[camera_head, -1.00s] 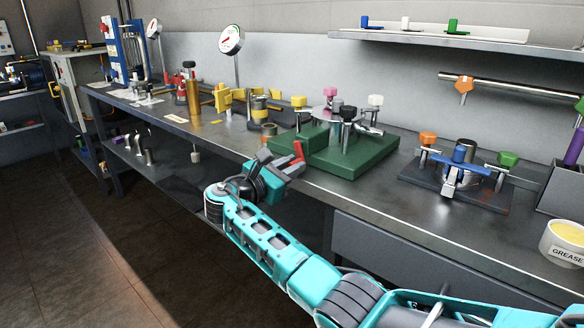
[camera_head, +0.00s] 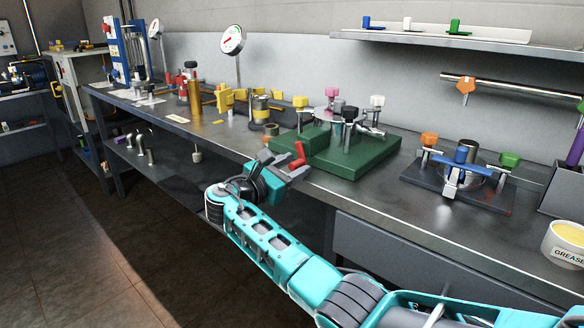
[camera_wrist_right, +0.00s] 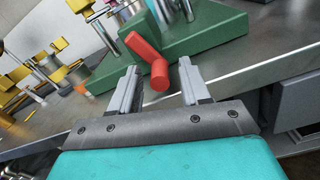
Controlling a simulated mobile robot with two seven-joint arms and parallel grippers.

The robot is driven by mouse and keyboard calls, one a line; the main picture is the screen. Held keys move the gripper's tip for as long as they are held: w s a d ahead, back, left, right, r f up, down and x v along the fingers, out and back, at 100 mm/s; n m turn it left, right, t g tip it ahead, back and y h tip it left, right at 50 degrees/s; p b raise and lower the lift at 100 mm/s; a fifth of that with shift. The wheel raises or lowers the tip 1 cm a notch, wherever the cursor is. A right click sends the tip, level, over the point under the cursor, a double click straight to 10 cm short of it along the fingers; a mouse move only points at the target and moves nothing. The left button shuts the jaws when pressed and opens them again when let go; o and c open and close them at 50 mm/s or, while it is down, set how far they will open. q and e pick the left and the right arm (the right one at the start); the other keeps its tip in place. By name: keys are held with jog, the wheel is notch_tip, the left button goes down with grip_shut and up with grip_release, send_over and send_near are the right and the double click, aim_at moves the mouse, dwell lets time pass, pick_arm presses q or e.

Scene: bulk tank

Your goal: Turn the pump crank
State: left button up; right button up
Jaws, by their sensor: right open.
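The red crank handle (camera_head: 299,156) sits at the near left corner of the green pump base (camera_head: 365,162) on the bench. In the right wrist view the crank (camera_wrist_right: 148,52) is a bent red piece, its near end between the lines of my two fingers. My right gripper (camera_head: 283,166) is open just in front of the bench edge, close to the crank. In the wrist view the open gripper (camera_wrist_right: 160,76) has its fingers on either side of the crank's near end; whether they touch it I cannot tell. My left gripper is not in view.
A clamp fixture (camera_head: 462,184) with coloured knobs stands to the right, and a grease tub (camera_head: 566,243) beyond it. Brass and yellow parts (camera_head: 222,98) and a gauge (camera_head: 231,40) stand to the left. The metal bench's front edge (camera_head: 390,237) runs beside my right arm.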

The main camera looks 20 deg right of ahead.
jog(key=p+v, duration=0.2)
jog(key=v, duration=1)
jog(key=shift+a, duration=0.4)
jog(key=shift+s, duration=0.1)
